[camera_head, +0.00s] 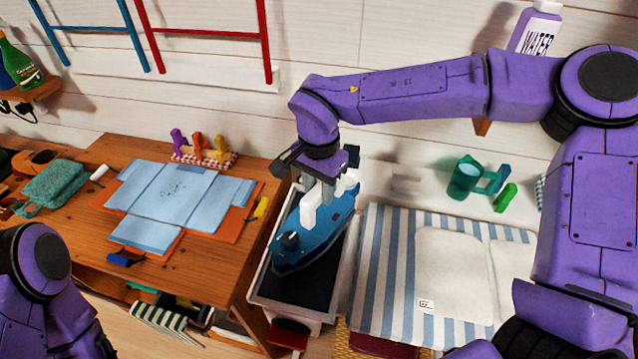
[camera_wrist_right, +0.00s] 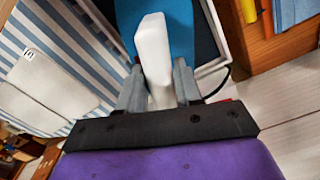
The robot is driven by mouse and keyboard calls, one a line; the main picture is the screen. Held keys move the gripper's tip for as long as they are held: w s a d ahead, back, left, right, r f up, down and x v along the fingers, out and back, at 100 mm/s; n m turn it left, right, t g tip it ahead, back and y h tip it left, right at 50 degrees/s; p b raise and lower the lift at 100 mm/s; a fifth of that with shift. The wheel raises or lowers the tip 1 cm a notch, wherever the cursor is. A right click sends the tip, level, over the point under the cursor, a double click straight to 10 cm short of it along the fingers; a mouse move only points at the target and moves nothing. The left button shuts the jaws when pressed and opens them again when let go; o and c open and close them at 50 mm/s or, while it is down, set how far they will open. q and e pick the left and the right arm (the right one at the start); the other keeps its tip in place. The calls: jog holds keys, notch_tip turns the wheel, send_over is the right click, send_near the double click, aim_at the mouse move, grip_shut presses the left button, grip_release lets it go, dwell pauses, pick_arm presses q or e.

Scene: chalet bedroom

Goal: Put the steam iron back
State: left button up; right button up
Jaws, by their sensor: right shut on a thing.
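The steam iron (camera_head: 328,222) has a blue body and a white handle. My right gripper (camera_head: 325,188) comes down from above and is shut on the handle. In the right wrist view the white handle (camera_wrist_right: 154,55) stands between the two grey fingers of the gripper (camera_wrist_right: 158,85). The iron is over a white-rimmed tray (camera_head: 262,302) with a dark pad, between the wooden table and the striped board. I cannot tell whether its sole touches the pad. Of my left arm only purple links show at the lower left; its gripper is out of view.
At right, a striped ironing board (camera_head: 385,290) bears pale cloth (camera_head: 450,262). A green cup (camera_head: 465,178) stands behind it. A water bottle (camera_head: 537,30) is top right.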

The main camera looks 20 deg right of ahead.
jog(key=o, duration=1)
notch_tip(320, 180, up, 13)
